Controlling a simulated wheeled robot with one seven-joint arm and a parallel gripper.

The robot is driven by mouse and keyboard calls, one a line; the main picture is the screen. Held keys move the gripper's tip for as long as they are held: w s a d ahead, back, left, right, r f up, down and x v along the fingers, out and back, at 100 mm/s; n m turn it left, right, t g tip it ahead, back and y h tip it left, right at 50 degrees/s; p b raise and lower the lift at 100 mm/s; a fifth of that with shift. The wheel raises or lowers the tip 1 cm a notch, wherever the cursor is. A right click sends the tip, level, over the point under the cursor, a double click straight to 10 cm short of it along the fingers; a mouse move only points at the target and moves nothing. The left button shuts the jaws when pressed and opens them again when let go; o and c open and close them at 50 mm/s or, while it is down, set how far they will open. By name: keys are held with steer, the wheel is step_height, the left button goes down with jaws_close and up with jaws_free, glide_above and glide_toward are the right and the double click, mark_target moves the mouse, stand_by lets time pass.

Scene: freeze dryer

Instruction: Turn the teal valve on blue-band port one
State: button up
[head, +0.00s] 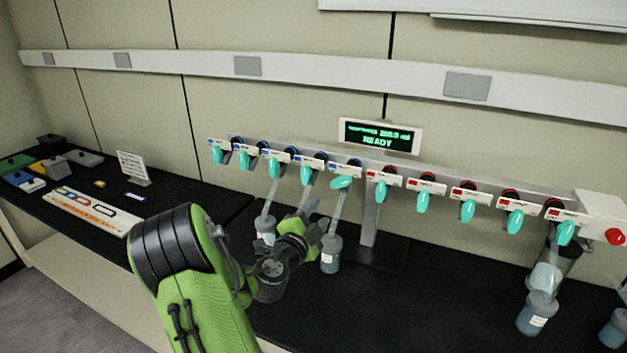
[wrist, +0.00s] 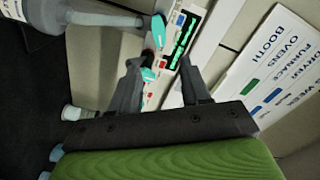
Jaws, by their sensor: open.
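In the head view a pale manifold rail carries a row of teal valves; blue-marked labels are on the left half and red-marked ones on the right. The leftmost teal valve (head: 217,155) hangs down; I cannot read the port numbers. Another blue-side teal valve (head: 342,183) lies nearly sideways, unlike its hanging neighbours. My gripper (head: 312,217) is open, low in front of the blue-side ports, near two hanging flasks. In the wrist view my open gripper (wrist: 160,76) has a teal valve (wrist: 148,74) showing beyond and between its fingers; contact cannot be told.
Flasks (head: 331,256) and (head: 265,233) hang close to my gripper. A green-lit display (head: 378,137) reads READY above the rail. More flasks (head: 537,312) are at the right. Coloured boxes (head: 75,158) and a small sign (head: 132,168) stand on the left bench.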

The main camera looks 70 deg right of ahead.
mark_target(342, 183)
steer(key=d+p, duration=0.3)
steer(key=d, duration=0.1)
steer(key=s+d+p, duration=0.1)
steer(key=d+p, duration=0.2)
steer(key=d, duration=0.2)
steer(key=s+d+p, duration=0.1)
steer(key=d+p, duration=0.2)
steer(key=d, duration=0.2)
steer(key=shift+d+r, duration=0.2)
steer(key=shift+r, duration=0.05)
steer(key=shift+d+f, duration=0.1)
steer(key=shift+d, duration=0.15)
steer(key=shift+w+f, duration=0.1)
steer(key=shift+c, duration=0.2)
jaws_close()
